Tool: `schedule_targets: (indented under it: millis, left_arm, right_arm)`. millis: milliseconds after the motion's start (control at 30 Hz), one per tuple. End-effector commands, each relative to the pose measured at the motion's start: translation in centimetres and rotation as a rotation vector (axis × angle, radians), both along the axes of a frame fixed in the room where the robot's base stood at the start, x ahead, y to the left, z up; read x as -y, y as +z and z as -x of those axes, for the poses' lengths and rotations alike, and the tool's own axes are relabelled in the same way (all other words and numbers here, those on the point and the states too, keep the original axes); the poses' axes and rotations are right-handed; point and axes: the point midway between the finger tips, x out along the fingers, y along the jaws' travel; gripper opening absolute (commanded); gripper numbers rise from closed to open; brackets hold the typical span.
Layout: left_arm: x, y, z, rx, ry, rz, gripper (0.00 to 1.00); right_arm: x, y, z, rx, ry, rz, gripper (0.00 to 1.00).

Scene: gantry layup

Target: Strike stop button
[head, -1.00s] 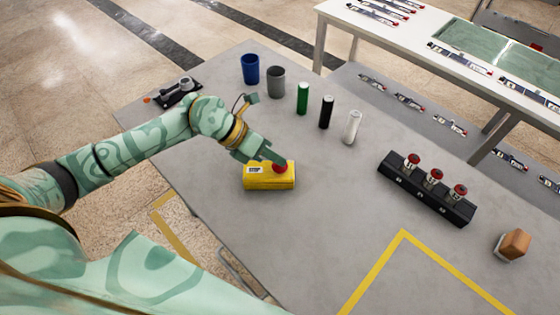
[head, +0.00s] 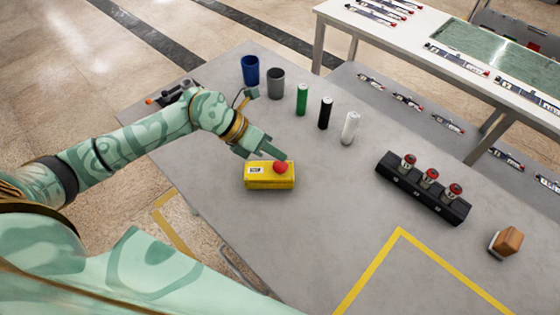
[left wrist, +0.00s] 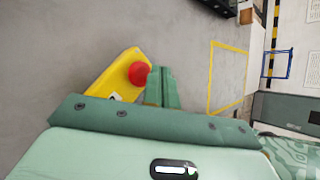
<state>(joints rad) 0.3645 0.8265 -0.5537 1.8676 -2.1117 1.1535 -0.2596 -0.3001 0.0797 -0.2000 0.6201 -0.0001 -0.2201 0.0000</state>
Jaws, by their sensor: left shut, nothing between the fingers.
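The stop button is a red mushroom head (head: 281,168) on a yellow box (head: 262,183) with a white label, on the grey table. It also shows in the left wrist view, where the red button (left wrist: 139,74) sits on the yellow box (left wrist: 112,78). My left gripper (head: 266,157) is shut and empty. In the head view its tip is just behind and left of the red button. In the wrist view its fingers (left wrist: 163,86) appear right beside the button; whether they touch it I cannot tell. My right gripper is in neither view.
Blue and grey cups (head: 250,70) and green, black and white cylinders (head: 325,112) stand behind the box. A black block with red-topped pieces (head: 423,190) and a brown-topped block (head: 508,241) lie to the right. The table (head: 330,200) between is clear.

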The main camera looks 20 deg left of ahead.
Motion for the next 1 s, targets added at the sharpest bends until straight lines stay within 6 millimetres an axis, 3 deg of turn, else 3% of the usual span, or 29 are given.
schedule_targets:
  millis: [433,1000]
  left_arm:
    - [0.0,4.7,0.0,0.003,0.0,0.0,0.0]
    - [0.0,4.7,0.0,0.001,0.001,0.0,0.0]
  right_arm:
    - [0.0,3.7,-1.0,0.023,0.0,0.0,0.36]
    - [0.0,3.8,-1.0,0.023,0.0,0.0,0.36]
